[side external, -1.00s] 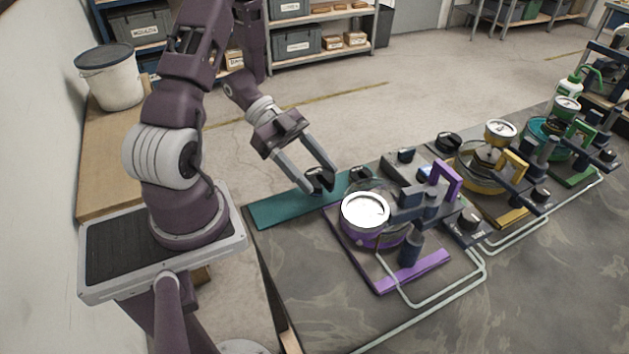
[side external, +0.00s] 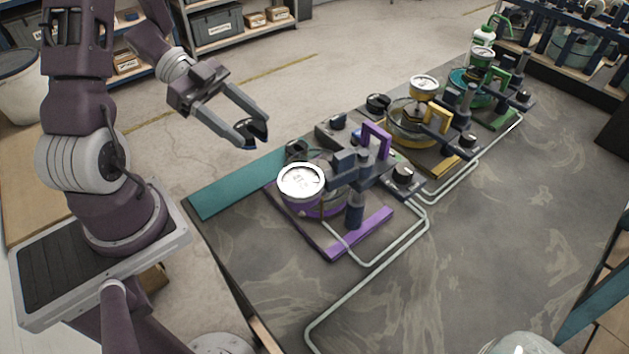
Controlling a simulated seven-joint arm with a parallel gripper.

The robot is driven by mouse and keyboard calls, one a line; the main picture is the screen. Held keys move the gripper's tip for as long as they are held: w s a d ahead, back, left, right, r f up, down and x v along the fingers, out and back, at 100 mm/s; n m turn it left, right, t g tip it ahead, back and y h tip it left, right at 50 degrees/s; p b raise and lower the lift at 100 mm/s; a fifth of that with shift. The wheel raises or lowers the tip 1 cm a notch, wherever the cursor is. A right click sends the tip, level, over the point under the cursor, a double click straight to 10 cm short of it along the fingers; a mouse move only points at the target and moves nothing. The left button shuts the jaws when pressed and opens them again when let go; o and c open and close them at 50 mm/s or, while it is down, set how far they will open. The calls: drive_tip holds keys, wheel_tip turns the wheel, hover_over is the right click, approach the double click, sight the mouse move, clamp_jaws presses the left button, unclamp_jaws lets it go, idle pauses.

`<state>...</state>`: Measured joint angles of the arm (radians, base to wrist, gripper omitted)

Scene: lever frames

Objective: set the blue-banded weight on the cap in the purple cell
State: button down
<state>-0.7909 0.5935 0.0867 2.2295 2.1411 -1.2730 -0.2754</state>
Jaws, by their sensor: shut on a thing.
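My gripper (side external: 254,126) is shut on a dark weight (side external: 247,136) with a touch of blue on it, and holds it in the air above the teal strip (side external: 236,186). The purple cell (side external: 329,252) is right of and below the gripper, with a purple base, a clear round vessel, a purple handle (side external: 376,139) and a white-faced gauge (side external: 301,181). The gauge and dark clamp parts hide much of the vessel, and I cannot make out its cap. The held weight is apart from the cell.
Another dark weight (side external: 296,150) stands on the strip near the purple cell. A yellow cell (side external: 414,135) and a green cell (side external: 480,90) stand farther back. Pale tubes (side external: 395,250) run over the bench (side external: 480,240).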

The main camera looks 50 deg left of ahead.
drive_tip(key=w+d+r, duration=0.5)
drive_tip(key=w+d, duration=0.1)
drive_tip(key=d, duration=0.5)
drive_tip(key=shift+w+f, duration=0.2)
drive_tip(key=shift+f, duration=3.8)
drive_tip(key=shift+f, duration=0.2)
drive_tip(key=shift+c, duration=2.1)
unclamp_jaws()
